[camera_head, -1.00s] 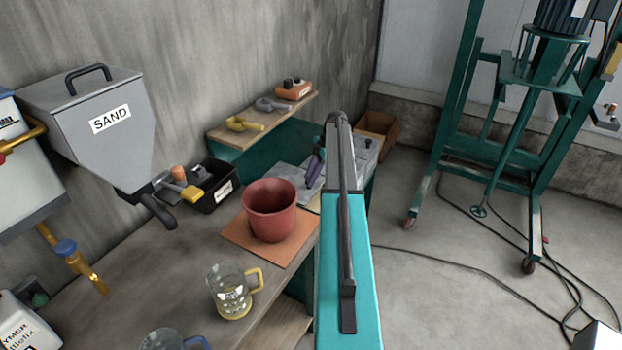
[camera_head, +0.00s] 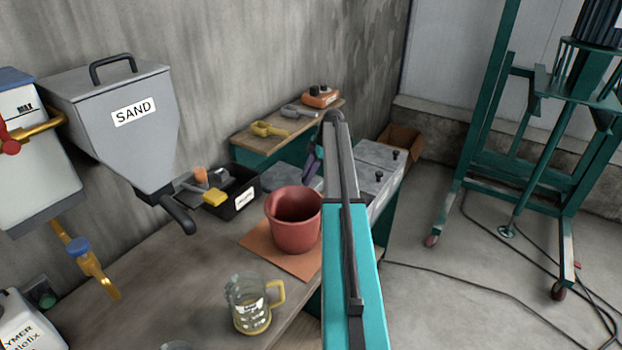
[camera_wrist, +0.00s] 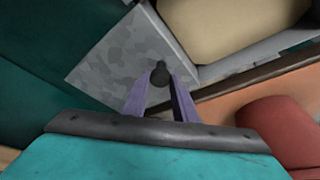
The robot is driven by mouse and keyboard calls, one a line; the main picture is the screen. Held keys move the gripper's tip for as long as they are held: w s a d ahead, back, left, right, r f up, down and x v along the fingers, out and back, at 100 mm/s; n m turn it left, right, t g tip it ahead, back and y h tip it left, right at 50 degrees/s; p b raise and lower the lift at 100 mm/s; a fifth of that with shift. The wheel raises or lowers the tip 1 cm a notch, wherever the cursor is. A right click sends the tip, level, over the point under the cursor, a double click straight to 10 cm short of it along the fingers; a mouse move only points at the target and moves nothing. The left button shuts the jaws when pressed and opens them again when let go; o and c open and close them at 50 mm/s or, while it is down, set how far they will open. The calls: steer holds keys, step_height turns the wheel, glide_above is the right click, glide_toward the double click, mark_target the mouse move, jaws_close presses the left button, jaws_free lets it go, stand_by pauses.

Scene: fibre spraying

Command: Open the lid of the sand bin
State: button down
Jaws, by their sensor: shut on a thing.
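My gripper (camera_wrist: 161,84) has two purple fingers closed around the dark knob (camera_wrist: 159,70) of a grey mottled lid (camera_wrist: 112,52). In the head view my gripper (camera_head: 311,164) is partly hidden by my arm, and the lid (camera_head: 283,177) shows behind the red pot. In the wrist view a beige, sand-like surface lies open beside the lid, inside the grey rim of the sand bin (camera_wrist: 265,48). The head view shows a row of grey bins (camera_head: 386,201) right of my arm, two with knobbed lids on; the opened part is hidden there.
The red pot (camera_head: 293,222) stands on an orange-brown mat (camera_head: 270,252) close to my arm. A glass jug (camera_head: 250,304) and a black tray (camera_head: 243,196) are on the bench. A hopper marked SAND (camera_head: 120,120) hangs on the wall.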

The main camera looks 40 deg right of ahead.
steer(key=c, duration=1.4)
jaws_free()
steer(key=shift+s, duration=0.1)
steer(key=shift+c, duration=0.2)
steer(key=shift+r, duration=0.1)
steer(key=p+v, duration=0.6)
steer(key=v, duration=0.7)
steer(key=shift+r, duration=0.2)
steer(key=shift+s+d, duration=0.1)
steer(key=shift+s, duration=0.05)
